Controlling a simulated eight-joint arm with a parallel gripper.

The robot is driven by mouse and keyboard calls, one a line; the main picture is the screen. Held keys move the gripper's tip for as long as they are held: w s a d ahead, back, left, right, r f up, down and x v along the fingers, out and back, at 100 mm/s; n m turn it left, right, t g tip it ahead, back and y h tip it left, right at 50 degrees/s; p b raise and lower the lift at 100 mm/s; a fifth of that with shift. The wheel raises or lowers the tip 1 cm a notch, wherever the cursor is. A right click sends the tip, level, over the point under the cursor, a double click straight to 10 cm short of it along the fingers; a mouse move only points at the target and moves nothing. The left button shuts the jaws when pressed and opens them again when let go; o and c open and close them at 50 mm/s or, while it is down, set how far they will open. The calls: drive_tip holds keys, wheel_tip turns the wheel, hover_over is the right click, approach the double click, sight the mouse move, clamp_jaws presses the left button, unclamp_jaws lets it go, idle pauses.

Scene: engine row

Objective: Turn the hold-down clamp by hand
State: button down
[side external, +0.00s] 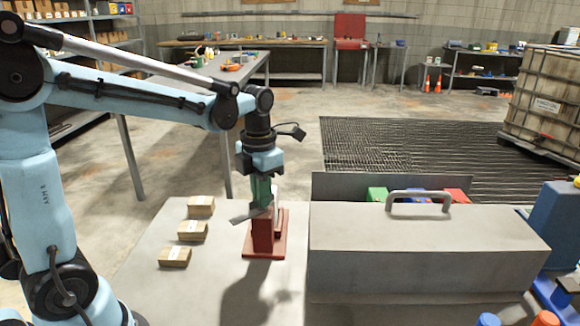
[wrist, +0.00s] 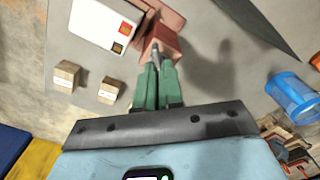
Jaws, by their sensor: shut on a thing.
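The hold-down clamp is a red block on a red base plate (side external: 264,240), standing on the grey table. A flat grey bar (side external: 243,217) sticks out to the left near the block's top. My gripper (side external: 262,204) points down from above, its green fingers right over the block. In the wrist view, my gripper's green fingers (wrist: 157,68) are close together on a narrow grey piece (wrist: 155,50) of the clamp, in front of the red block (wrist: 168,42). The fingers partly hide this piece, so I cannot see its full shape.
A large grey box with a handle (side external: 425,240) stands close on the clamp's right. Several small cardboard boxes (side external: 192,231) lie to its left. A white panel (wrist: 101,22) with coloured squares is beside the clamp. The table in front of the clamp is clear.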

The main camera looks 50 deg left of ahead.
drive_tip(key=shift+f+n, duration=0.15)
drive_tip(key=shift+n, duration=0.25)
drive_tip(key=c, duration=1.3)
unclamp_jaws()
drive_tip(key=shift+w, duration=0.1)
drive_tip(key=shift+o, duration=0.2)
wheel_tip(320, 180, up, 12)
drive_tip(key=shift+r, duration=0.2)
